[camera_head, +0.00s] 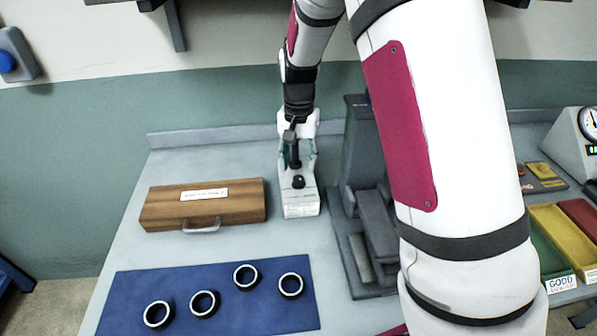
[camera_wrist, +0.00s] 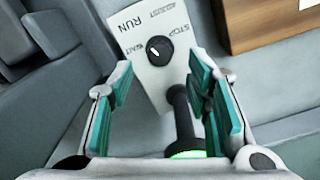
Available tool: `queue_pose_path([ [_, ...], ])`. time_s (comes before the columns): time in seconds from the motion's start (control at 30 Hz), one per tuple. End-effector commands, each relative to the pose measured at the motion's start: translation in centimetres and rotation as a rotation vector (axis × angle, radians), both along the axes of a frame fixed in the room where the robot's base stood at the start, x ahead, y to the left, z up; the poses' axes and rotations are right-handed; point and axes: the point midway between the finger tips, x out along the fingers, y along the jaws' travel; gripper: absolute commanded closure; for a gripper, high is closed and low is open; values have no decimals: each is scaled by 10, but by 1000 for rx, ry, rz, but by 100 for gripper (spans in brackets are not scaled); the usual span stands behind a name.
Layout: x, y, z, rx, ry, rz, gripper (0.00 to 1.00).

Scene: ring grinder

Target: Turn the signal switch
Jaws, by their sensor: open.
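The signal switch is a round black knob (camera_wrist: 158,50) with a small white mark, on a pale panel (camera_wrist: 150,18) lettered RUN, ADJUST, STOP and what looks like WAIT. I cannot tell surely which label the mark points to. In the head view my gripper (camera_head: 298,150) is just behind the knob. A dark post (camera_wrist: 181,115) with a green glow stands between the fingers.
A wooden case (camera_head: 165,212) stands left of the box. A grey machine (camera_head: 359,150) stands close on its right. A blue mat (camera_head: 225,312) with several dark rings lies in front. Coloured trays (camera_head: 552,240) and a gauge (camera_head: 589,124) are at right, partly behind my arm.

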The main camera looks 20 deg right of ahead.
Motion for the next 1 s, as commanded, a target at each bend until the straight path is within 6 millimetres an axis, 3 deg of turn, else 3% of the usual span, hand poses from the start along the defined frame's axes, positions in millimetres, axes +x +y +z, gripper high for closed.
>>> queue_pose_path([
  [0.2,1,1,43,1,-3,2,55],
  [0.4,0,1,64,0,-1,2,55],
  [1.0,0,1,68,1,1,1,55],
])
